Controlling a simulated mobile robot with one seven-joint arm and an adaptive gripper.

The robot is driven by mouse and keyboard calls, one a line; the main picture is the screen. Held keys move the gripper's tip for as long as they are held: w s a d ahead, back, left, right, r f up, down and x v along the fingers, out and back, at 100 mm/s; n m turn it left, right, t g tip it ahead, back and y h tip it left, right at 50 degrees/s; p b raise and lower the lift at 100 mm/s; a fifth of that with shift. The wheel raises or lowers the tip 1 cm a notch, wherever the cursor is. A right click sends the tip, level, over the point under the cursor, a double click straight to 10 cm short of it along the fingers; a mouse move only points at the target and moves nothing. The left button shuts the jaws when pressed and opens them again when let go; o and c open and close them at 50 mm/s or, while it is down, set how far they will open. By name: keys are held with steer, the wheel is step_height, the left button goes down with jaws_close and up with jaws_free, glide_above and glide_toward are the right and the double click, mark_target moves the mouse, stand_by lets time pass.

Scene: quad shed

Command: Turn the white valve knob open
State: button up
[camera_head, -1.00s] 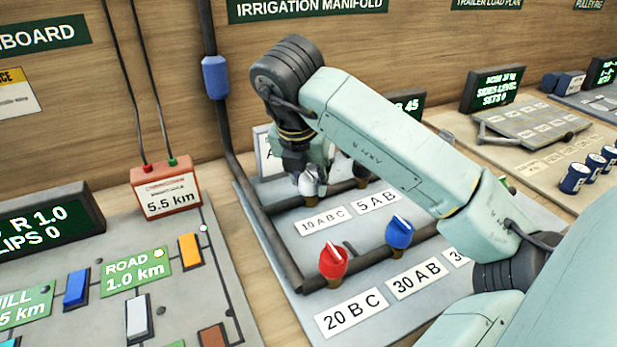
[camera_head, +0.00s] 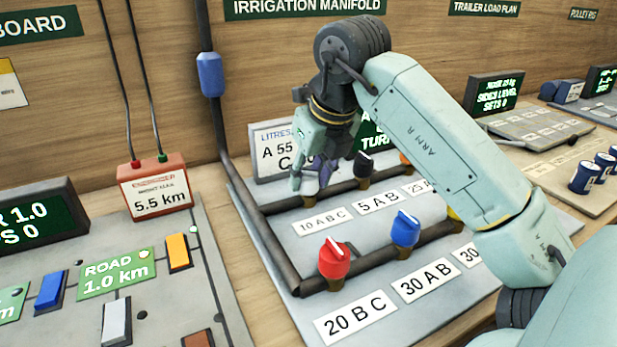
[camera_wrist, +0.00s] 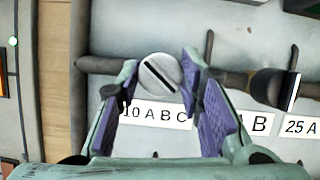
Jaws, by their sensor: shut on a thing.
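The white valve knob (camera_wrist: 158,78) shows in the wrist view as a round white cap with a dark diagonal line, above the "10 A B C" label (camera_wrist: 155,113). My gripper (camera_wrist: 160,66) has one finger on each side of the knob and is shut on it. In the head view my gripper (camera_head: 311,180) reaches down to the left end of the back pipe, and its fingers hide most or all of the knob. The "10 A B C" label also shows in the head view (camera_head: 321,222).
A black knob (camera_head: 363,163) stands on the same pipe, right of my gripper. A red knob (camera_head: 334,257) and a blue knob (camera_head: 405,229) stand on the front pipe. A litres sign (camera_head: 276,150) stands close behind my gripper.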

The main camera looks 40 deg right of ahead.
steer(key=n+y, duration=0.1)
steer(key=n, duration=0.3)
steer(key=shift+d+y+p, duration=0.15)
steer(key=shift+y+p, duration=0.15)
steer(key=shift+y, duration=0.1)
steer(key=shift+n+g+y+p, duration=0.4)
steer(key=shift+n+y, duration=0.1)
steer(key=shift+n, duration=1.3)
steer(key=o, duration=1.1)
steer(key=shift+o, duration=0.2)
steer(key=v, duration=1.2)
steer(key=shift+d, duration=0.2)
